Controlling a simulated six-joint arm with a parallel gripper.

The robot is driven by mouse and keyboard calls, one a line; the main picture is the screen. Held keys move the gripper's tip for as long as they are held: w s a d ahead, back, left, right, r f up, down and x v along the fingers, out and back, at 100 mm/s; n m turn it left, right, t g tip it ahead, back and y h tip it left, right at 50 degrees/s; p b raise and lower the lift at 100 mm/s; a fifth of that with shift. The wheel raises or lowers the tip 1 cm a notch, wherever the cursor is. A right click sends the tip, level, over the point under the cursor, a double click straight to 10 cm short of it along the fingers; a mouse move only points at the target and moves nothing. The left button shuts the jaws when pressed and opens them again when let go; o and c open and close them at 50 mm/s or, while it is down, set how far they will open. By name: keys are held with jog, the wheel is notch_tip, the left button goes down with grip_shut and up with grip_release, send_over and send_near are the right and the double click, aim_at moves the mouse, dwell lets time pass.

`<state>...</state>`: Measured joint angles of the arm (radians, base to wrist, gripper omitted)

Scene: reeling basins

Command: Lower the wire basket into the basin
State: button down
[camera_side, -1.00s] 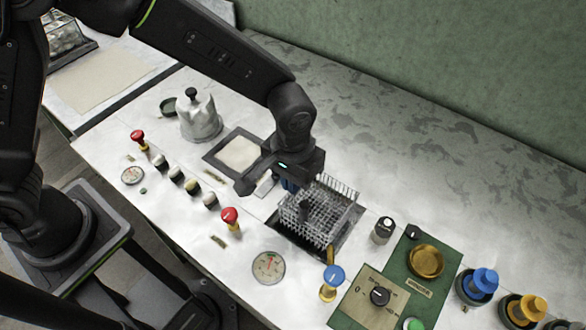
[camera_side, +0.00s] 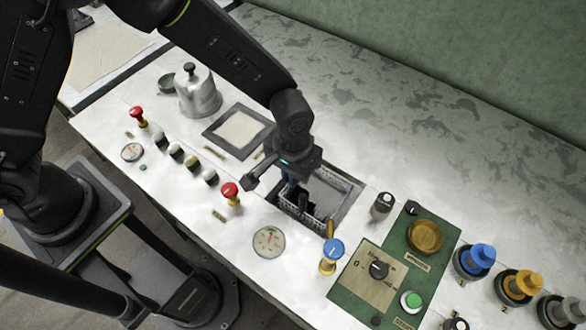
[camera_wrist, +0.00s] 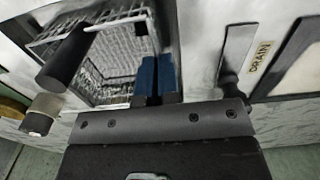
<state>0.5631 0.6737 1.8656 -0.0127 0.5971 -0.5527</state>
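The wire basket (camera_side: 340,182) is light grey mesh with an open top. In the side view it sits down inside the rectangular basin opening (camera_side: 352,205), its rim near the level of the bench top. My gripper (camera_side: 290,179) is above the basket's left side. In the wrist view the two blue fingers (camera_wrist: 157,76) are close together at the basket's wall and seem shut on it; the exact contact is hidden. The basket mesh (camera_wrist: 112,62) fills the opening beyond the fingers. A dark cylinder (camera_wrist: 66,62) shows in front of the mesh. The basket's underside is hidden.
A red knob (camera_side: 230,190), a dial gauge (camera_side: 268,242) and a blue-topped knob (camera_side: 331,253) stand near the opening. A black-capped post (camera_side: 382,205) and a green panel (camera_side: 428,280) lie to its right. A metal canister (camera_side: 197,92) stands far left. The bench behind is clear.

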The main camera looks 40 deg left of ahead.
jog(key=shift+f, duration=0.25)
dwell(0.4)
jog(key=shift+f, duration=0.25)
jog(key=c, duration=1.8)
grip_release()
jog(key=o, duration=0.5)
jog(key=shift+c, duration=0.2)
jog(key=shift+o, duration=0.6)
jog(key=shift+a+r, duration=0.1)
